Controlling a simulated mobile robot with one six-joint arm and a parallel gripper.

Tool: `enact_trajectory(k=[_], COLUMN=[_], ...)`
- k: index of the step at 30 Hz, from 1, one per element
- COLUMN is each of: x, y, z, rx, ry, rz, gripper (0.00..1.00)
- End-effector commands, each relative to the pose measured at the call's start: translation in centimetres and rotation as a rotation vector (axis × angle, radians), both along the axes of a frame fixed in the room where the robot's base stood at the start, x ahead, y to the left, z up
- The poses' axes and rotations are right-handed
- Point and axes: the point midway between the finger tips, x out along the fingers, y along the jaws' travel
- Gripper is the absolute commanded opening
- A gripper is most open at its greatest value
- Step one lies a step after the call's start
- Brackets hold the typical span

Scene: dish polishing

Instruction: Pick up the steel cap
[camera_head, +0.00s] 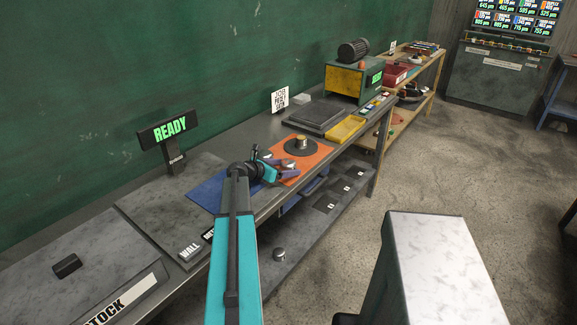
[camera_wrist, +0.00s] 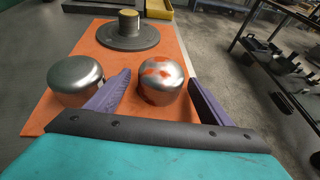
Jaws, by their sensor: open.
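In the wrist view, two rounded metal caps stand on an orange mat (camera_wrist: 52,112). The plain grey steel cap (camera_wrist: 72,80) is to the left, outside my left finger. The other cap (camera_wrist: 160,84), shiny with reddish-orange patches, is between my two purple fingers. My gripper (camera_wrist: 157,78) is open, with one finger on each side of the patched cap. I cannot tell whether either finger touches it. In the head view my gripper (camera_head: 287,168) is low over the orange mat, and the caps are mostly hidden or too small to tell apart.
A dark round disc (camera_wrist: 128,40) with a brass-coloured cylinder (camera_wrist: 129,21) stands beyond the caps. A blue mat (camera_head: 208,190) lies to the left. A yellow tray (camera_head: 344,129) and grey slab are farther along the bench. A small metal piece (camera_head: 279,254) sits on the lower shelf.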

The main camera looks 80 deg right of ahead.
Motion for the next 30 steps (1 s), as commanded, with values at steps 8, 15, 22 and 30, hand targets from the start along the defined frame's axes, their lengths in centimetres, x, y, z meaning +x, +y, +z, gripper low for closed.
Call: enact_trajectory(k=[8,15,22,30], x=[-0.06,-0.1,-0.12,-0.16], y=[0.01,0.02,0.01,-0.01], z=[-0.01,0.0,0.0,0.09], rx=[0.0,0.0,0.0,-0.001], ry=[0.0,0.0,0.0,0.0], rz=[-0.001,-0.001,-0.001,-0.001], gripper=[0.74,0.72,0.33,0.21])
